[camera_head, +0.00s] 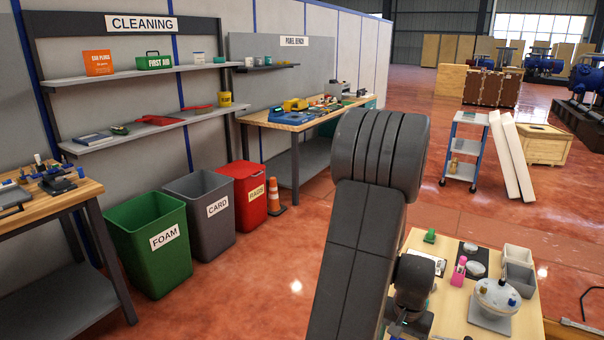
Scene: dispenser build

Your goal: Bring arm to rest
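My arm (365,235) fills the middle of the picture, a dark grey link rising from the bottom edge to a thick ribbed joint. A smaller dark wrist part (412,285) of mine shows just right of the link, in front of the left edge of a light wooden work table (455,318). No gripper fingers can be made out; they are hidden behind the arm or below the frame. Whether anything is held cannot be seen.
The table holds a round white device (497,295) on a grey plate, a pink bottle (459,271), a green piece (430,236) and bins (518,254). Green, grey and red bins (249,187) and an orange cone (275,196) stand left. Red floor between is clear.

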